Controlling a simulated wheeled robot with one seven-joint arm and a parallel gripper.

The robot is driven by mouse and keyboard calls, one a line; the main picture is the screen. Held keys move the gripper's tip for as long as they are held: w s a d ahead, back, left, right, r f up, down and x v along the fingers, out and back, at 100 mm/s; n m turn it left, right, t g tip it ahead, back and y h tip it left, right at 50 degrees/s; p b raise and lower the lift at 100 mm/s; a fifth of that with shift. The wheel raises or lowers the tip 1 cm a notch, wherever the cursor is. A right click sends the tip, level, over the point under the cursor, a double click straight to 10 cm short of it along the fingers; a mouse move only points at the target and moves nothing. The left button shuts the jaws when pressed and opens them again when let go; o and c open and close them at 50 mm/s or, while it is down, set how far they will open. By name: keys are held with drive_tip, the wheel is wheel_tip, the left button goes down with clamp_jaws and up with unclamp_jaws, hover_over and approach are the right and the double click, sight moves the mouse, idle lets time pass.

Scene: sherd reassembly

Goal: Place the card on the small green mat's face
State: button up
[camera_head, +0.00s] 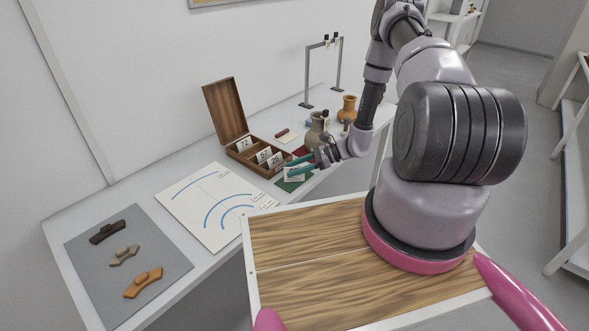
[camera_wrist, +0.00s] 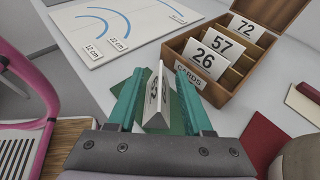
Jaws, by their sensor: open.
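The card (camera_wrist: 156,98) is a white folded tent card with dark marks, standing on the small green mat (camera_wrist: 178,118). In the head view the card (camera_head: 295,173) shows at the fingers, with part of the green mat (camera_head: 287,185) below it. My gripper (camera_wrist: 161,78) has its two teal fingers apart, one on each side of the card, with gaps visible between fingers and card. In the head view my gripper (camera_head: 294,167) is low over the mat. The gripper body hides the near part of the mat.
An open wooden card box (camera_wrist: 216,72) with cards 72, 57 and 26 stands just beyond the fingers. A red mat (camera_wrist: 262,140) lies to the right. A vase (camera_head: 315,131) stands close to my wrist. A white arc chart (camera_head: 212,205) and a grey sherd mat (camera_head: 160,255) lie left.

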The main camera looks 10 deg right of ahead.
drive_tip(key=v, duration=1.2)
drive_tip(key=s+a+r+n+g+h, duration=0.1)
drive_tip(key=a+r+n+h, duration=0.3)
drive_tip(key=r, duration=1.1)
drive_tip(key=s+r+n+g+h, duration=0.15)
drive_tip(key=r+n, duration=0.35)
drive_tip(key=r, duration=1)
drive_tip(key=s+a+r+n+t+h, duration=0.1)
drive_tip(key=s+r+n+t+h, duration=0.5)
drive_tip(key=s+r, duration=1.2)
drive_tip(key=shift+r+n+t, duration=0.3)
drive_tip(key=shift+r+t, duration=0.25)
drive_tip(key=shift+t, duration=0.2)
drive_tip(key=shift+a, duration=0.15)
